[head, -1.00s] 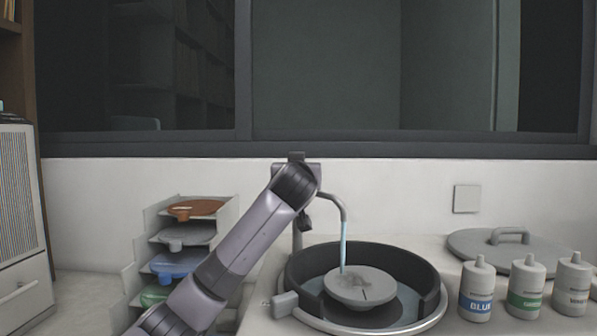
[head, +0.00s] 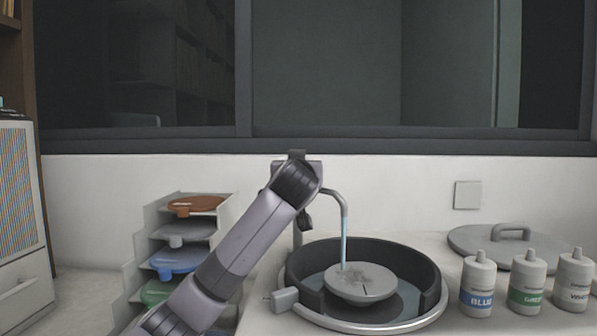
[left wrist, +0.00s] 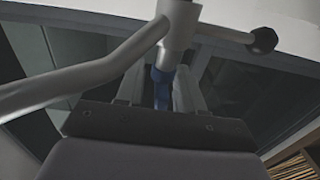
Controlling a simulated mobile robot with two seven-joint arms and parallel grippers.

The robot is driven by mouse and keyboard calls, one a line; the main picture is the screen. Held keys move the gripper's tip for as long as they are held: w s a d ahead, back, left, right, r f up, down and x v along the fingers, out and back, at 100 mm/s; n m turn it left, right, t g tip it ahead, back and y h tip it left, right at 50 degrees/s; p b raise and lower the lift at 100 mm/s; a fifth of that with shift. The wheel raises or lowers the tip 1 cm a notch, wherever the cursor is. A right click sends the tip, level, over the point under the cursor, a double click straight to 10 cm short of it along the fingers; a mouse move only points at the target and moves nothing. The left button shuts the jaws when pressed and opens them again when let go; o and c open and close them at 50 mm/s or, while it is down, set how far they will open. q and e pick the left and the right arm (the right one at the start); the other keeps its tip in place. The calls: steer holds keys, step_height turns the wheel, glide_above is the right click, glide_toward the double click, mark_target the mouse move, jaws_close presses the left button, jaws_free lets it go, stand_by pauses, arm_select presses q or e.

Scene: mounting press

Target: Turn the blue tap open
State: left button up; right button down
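The grey tap (head: 344,205) stands behind the round basin, and a thin blue stream (head: 343,246) falls from its spout onto a grey disc (head: 361,283). My left arm reaches from the left up to the tap, and its wrist hides the handle area in the head view. In the left wrist view the metal tap body (left wrist: 179,22) is close ahead, with the blue tap part (left wrist: 162,76) below it. My left gripper (left wrist: 165,84) has a finger on each side of this blue part. Whether the fingers press on it cannot be made out. My right gripper is in neither view.
The black-walled basin (head: 420,262) fills the middle of the counter. Labelled bottles (head: 478,285) and a lid with a handle (head: 510,240) stand at the right. A stepped rack (head: 150,220) with coloured discs is at the left, beside my arm.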

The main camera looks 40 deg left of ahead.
arm_select(q)
steer(key=shift+b+v, duration=0.55)
steer(key=shift+v, duration=2.3)
